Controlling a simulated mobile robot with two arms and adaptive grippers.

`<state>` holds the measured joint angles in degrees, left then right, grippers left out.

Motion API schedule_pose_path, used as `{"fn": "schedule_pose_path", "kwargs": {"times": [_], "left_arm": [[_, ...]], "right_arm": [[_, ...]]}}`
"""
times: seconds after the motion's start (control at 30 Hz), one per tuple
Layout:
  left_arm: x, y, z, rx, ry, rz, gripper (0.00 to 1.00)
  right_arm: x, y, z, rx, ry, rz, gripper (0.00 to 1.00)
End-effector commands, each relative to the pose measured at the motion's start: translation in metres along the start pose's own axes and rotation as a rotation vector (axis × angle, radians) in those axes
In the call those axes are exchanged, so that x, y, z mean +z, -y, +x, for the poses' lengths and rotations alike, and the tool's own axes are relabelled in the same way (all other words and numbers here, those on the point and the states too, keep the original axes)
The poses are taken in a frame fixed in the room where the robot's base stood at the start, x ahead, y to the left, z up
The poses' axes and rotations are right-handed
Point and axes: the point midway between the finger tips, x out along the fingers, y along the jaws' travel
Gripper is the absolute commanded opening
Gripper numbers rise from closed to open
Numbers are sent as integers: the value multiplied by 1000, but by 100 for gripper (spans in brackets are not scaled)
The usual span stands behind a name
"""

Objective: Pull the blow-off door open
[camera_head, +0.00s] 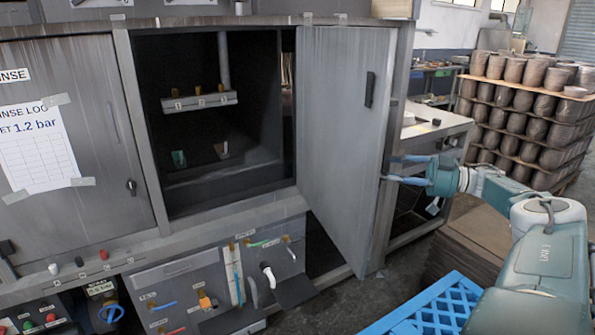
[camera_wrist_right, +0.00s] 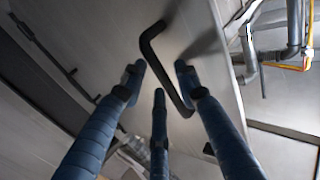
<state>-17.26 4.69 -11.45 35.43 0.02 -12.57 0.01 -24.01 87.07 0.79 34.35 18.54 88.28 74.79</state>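The grey metal door (camera_head: 340,150) stands swung out from the cabinet, at the right of a dark open compartment (camera_head: 250,130). A black bar handle (camera_head: 369,90) shows high near the door's right edge. My right gripper (camera_head: 390,168) is just right of that edge, lower than the handle, with its blue fingers spread. In the right wrist view my right gripper (camera_wrist_right: 160,80) has three blue fingers apart around a bent black handle (camera_wrist_right: 165,70) on a grey panel; contact cannot be told. My left gripper is not in view.
A closed door with a rinse log sheet (camera_head: 38,145) is at the left. Valves and a control panel (camera_head: 200,300) sit below the compartment. A blue crate (camera_head: 440,305) stands at the front right. Stacked pots (camera_head: 525,110) are at the back right.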

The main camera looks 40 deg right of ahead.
Motion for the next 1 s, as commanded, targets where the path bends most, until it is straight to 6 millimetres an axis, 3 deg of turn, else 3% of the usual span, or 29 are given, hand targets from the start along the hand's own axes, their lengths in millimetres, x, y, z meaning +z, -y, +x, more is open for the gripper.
{"fn": "schedule_pose_path", "kwargs": {"times": [0.37,0.7,0.83,1.0], "left_arm": [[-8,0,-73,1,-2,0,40],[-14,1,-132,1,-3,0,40],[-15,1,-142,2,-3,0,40],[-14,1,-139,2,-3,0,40]], "right_arm": [[-10,26,42,-2,-6,3,31],[-10,59,99,88,-18,2,31],[-6,71,122,142,-17,1,31],[0,82,155,217,-22,-1,31]]}}
